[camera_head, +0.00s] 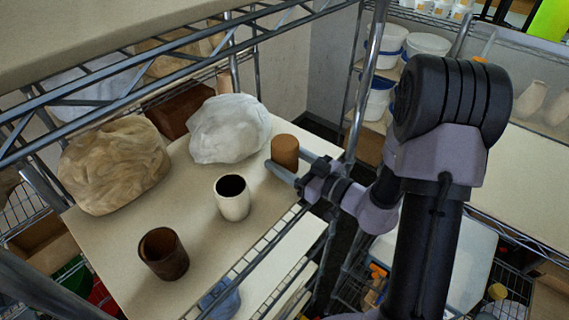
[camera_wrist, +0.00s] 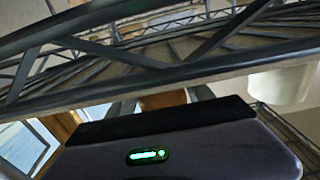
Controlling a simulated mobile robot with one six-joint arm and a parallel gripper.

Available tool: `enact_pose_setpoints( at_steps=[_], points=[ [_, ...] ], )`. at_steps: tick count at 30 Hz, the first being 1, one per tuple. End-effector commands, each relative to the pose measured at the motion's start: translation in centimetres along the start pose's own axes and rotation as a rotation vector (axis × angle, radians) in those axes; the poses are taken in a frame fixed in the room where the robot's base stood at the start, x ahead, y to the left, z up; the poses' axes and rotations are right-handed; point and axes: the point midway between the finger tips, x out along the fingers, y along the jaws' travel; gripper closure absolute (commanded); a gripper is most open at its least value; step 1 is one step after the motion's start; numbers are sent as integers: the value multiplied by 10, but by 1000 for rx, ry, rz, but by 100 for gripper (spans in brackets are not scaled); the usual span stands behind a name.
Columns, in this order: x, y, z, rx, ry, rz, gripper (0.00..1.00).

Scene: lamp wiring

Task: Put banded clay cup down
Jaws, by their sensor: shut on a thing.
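My gripper (camera_head: 287,161) reaches in from the right and is shut on a brown clay cup (camera_head: 285,146), which I take for the banded clay cup; no bands can be made out. The cup looks upright at the right part of the pale shelf board (camera_head: 205,262). I cannot tell whether its base touches the board. In the wrist view part of the brown cup (camera_wrist: 163,100) shows between the fingers, its lower part hidden by my gripper's body.
A cream cup (camera_head: 233,205) and a dark brown cup (camera_head: 163,260) stand on the board. A white wrapped lump (camera_head: 228,130) and a tan wrapped lump (camera_head: 113,165) lie behind. A metal post (camera_head: 368,80) and the upper shelf's rail (camera_head: 150,80) are close by.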

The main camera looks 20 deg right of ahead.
Motion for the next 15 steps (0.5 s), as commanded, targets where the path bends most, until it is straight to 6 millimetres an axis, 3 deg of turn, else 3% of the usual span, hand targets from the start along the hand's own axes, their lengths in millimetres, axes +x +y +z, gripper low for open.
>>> enact_pose_setpoints(
  at_steps=[4,5,7,8,15],
  points=[
    [0,0,0,0,0,0,94],
    [0,0,0,0,0,0,36],
    [0,0,0,-1,0,0,22],
    [0,0,0,-1,0,0,18],
    [0,0,0,-1,0,0,18]
  ],
)
